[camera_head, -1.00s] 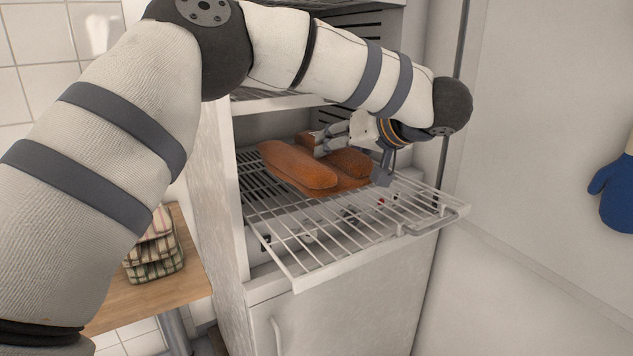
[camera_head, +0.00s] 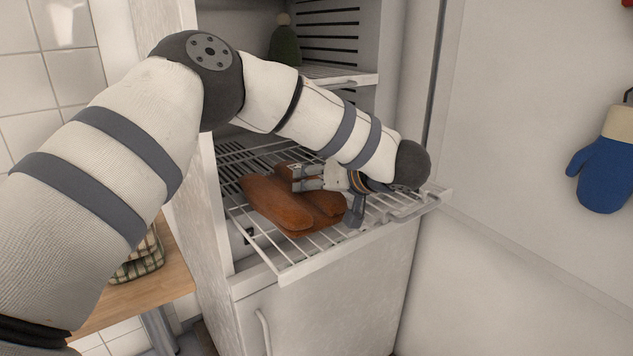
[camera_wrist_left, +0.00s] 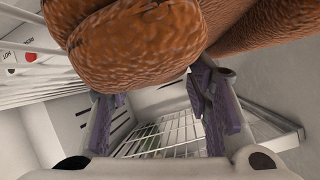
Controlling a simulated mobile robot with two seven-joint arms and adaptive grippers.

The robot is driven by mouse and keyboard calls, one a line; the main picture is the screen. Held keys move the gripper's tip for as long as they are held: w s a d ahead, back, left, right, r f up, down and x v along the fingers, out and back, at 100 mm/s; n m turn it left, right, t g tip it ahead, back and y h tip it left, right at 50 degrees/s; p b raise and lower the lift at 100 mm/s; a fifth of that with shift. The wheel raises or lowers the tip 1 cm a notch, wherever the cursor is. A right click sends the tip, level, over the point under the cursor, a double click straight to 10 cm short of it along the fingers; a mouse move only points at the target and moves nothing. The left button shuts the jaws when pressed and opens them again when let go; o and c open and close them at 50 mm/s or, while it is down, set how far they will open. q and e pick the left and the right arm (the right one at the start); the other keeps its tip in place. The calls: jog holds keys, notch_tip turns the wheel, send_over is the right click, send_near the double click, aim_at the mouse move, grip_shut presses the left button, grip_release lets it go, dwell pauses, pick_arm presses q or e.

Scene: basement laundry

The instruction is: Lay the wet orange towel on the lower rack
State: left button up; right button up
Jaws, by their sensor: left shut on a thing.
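The orange towel (camera_head: 276,205) is a folded, rounded bundle at the pulled-out lower rack (camera_head: 263,247), a white wire shelf in the cabinet. In the head view it sits on or just above the wires; I cannot tell whether it rests fully on them. My left gripper (camera_head: 300,178) is shut on the towel at its back right side. In the left wrist view the towel (camera_wrist_left: 140,45) fills the top, above my fingers (camera_wrist_left: 160,110), and white wires show beyond. My right gripper is not in view.
An upper rack (camera_head: 345,79) holds a dark green knitted hat (camera_head: 285,43). A wooden table (camera_head: 170,285) with folded checked cloth (camera_head: 140,262) stands at the left. The rack's front right part is bare.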

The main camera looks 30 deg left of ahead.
pick_arm(q)
jog(key=o, duration=1.5)
jog(key=shift+d+r, duration=0.15)
jog(key=shift+d, duration=0.05)
jog(key=v, duration=1.1)
jog(key=shift+s+d, duration=0.15)
jog(key=shift+d, duration=0.1)
